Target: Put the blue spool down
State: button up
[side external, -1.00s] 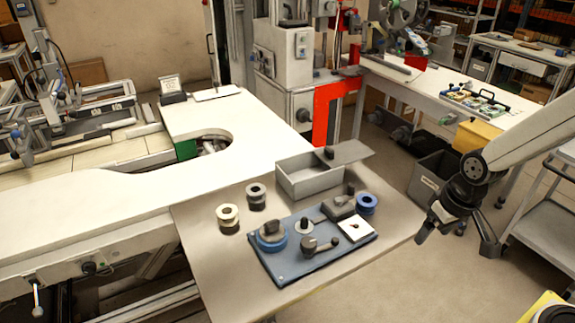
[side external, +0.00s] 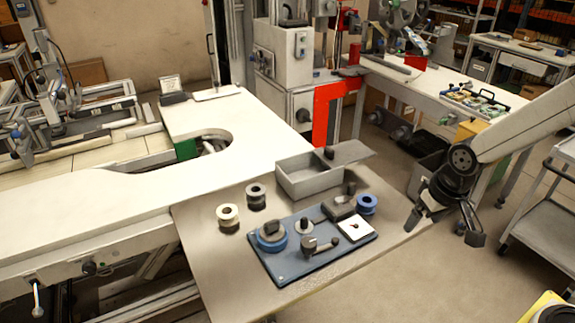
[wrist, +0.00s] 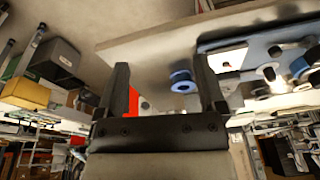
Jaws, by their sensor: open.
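The blue spool (side external: 367,204) stands on the table at the right end of the blue board, and its flanges look upright on the tabletop. It also shows in the wrist view (wrist: 183,85), in the gap between my fingers but beyond them. My gripper (side external: 444,223) is open and empty, to the right of the spool and apart from it, near the table's right edge. Both fingers show in the wrist view (wrist: 163,82). Another blue reel (side external: 272,242) sits under a dark knob at the board's left end.
The blue board (side external: 290,272) carries dark fittings, a crank and a white square plate (side external: 356,230). A grey open box (side external: 308,182) lies behind. The table's front left is clear.

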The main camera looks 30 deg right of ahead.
aim_at(367, 200)
jog(key=w+m, duration=0.4)
jog(key=w+r+m+g, duration=0.1)
jog(key=w+m, duration=0.4)
jog(key=w+a+m+g, duration=0.1)
jog(key=w+m, duration=0.3)
jog(key=m, duration=0.1)
jog(key=shift+w+a+r, duration=0.1)
jog(key=shift+w+r, duration=0.05)
jog(key=shift+w, duration=0.25)
jog(key=shift+w+a+m, duration=0.1)
jog(key=shift+w+m, duration=0.7)
jog(key=shift+m, duration=0.3)
jog(key=shift+f, duration=1.3)
jog(key=shift+f, duration=0.15)
jog(key=f, duration=0.3)
jog(key=shift+s+d+f, duration=0.15)
jog(key=shift+d, duration=0.1)
jog(key=shift+f, duration=0.8)
jog(key=shift+c, duration=0.3)
